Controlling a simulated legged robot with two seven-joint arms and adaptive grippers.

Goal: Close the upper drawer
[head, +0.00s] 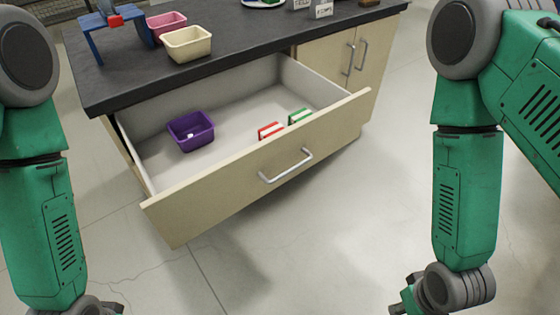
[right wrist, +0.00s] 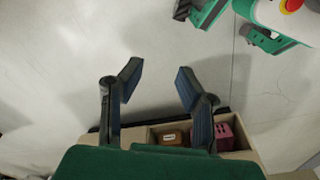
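The upper drawer (head: 205,205) of the wooden cabinet is pulled far out, with its bar handle (head: 286,166) on the front panel. Inside it lie a purple bin (head: 190,131), a red-and-white box (head: 270,131) and a green-and-white box (head: 299,117). My right gripper (right wrist: 158,82) is open and empty in the right wrist view, with floor behind its fingers. In the head view only a bit of it (head: 400,306) shows at the bottom edge, right of the drawer and apart from it. My left gripper is cut off at the bottom left, with its fingers hidden.
The dark countertop (head: 215,66) bears a cream bin (head: 187,43), a pink bin (head: 166,22) and a blue stand (head: 88,35). Closed cabinet doors (head: 345,65) are right of the drawer. The right wrist view shows an open wooden compartment with a pink thing (right wrist: 224,137). Floor in front is clear.

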